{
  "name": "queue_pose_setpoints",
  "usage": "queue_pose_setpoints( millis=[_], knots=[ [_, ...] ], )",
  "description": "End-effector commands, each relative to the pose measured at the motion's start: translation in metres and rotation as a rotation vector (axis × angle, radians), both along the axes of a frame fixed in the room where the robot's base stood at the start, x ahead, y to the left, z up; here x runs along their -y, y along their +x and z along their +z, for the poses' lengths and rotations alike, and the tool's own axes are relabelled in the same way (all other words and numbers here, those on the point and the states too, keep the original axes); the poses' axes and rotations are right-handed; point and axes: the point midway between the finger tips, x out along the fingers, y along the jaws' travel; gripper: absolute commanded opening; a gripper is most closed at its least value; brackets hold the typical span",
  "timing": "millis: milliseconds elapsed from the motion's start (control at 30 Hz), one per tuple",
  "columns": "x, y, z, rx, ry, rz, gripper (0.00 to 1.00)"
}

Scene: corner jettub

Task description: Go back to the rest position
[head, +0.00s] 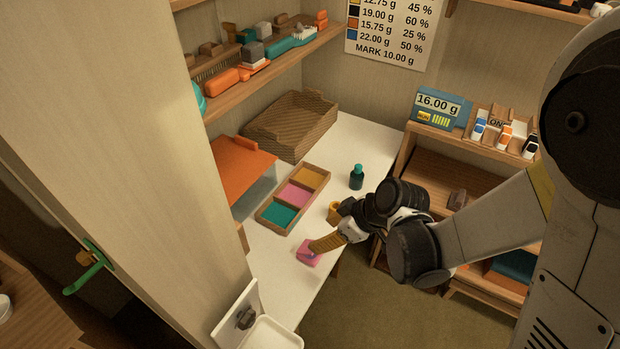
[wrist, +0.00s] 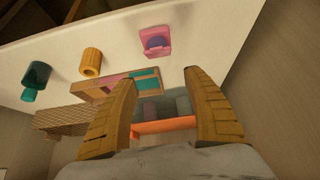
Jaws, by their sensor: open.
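My gripper (head: 326,244) is over the front part of the white counter (head: 374,140), at the end of my outstretched arm. In the wrist view its two yellow-brown fingers (wrist: 160,100) stand wide apart with nothing between them. A pink block-like object (head: 308,257) sits on the counter by the fingertips in the head view. In the wrist view the pink object (wrist: 155,41) lies beyond the fingers, apart from them, with a purple part in its hollow. The head view does not show clearly whether they touch.
A tray with yellow, pink and teal compartments (head: 275,229), a teal bottle (head: 356,177) and a yellow cup (head: 334,212), partly hidden by my gripper, stand on the counter. A wooden shelf unit (head: 458,165) is right, a scale reading 16.00 g (head: 437,108) on it. A wall panel (head: 130,120) rises left.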

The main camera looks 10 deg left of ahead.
Motion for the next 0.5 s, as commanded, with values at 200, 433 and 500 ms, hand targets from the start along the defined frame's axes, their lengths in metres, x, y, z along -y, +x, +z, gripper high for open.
queue_pose_setpoints(
  millis=[200,433,500],
  knots=[
    [0.004,0.000,0.005,-0.002,-0.002,-0.020,0.59],
    [0.051,0.002,0.057,-0.024,-0.033,-0.266,0.59],
    [0.073,-0.001,0.078,-0.029,-0.042,-0.380,0.59]
  ],
)
